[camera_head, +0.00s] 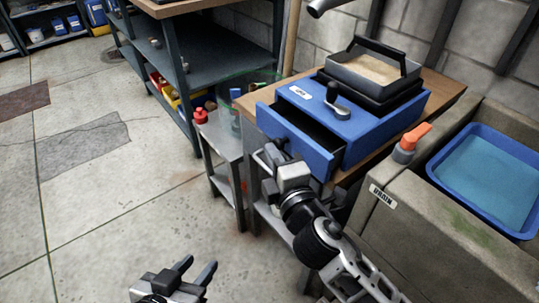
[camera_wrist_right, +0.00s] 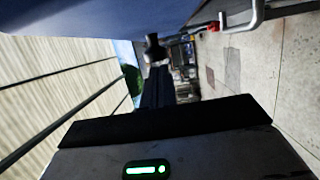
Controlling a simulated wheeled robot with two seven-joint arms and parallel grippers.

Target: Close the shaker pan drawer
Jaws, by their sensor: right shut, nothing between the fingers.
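The blue shaker (camera_head: 350,125) sits on a wooden-topped bench, with a black-handled metal pan (camera_head: 375,72) on top. Its pan drawer (camera_head: 290,140) sticks out toward the lower left, with its dark inside showing. My right gripper (camera_head: 268,157) is shut and empty, at the lower part of the drawer front; whether it touches is unclear. In the right wrist view, its dark fingers (camera_wrist_right: 158,85) are below a blue surface (camera_wrist_right: 70,15), and a metal handle (camera_wrist_right: 257,15) is at the upper right. My left gripper (camera_head: 196,270) is open and empty, low over the floor.
A concrete sink (camera_head: 440,235) with a blue tub (camera_head: 490,175) stands at the right, an orange-topped item (camera_head: 410,140) on its rim. A small grey table (camera_head: 222,137) with bottles stands left of the shaker. Open floor (camera_head: 110,200) lies at the left.

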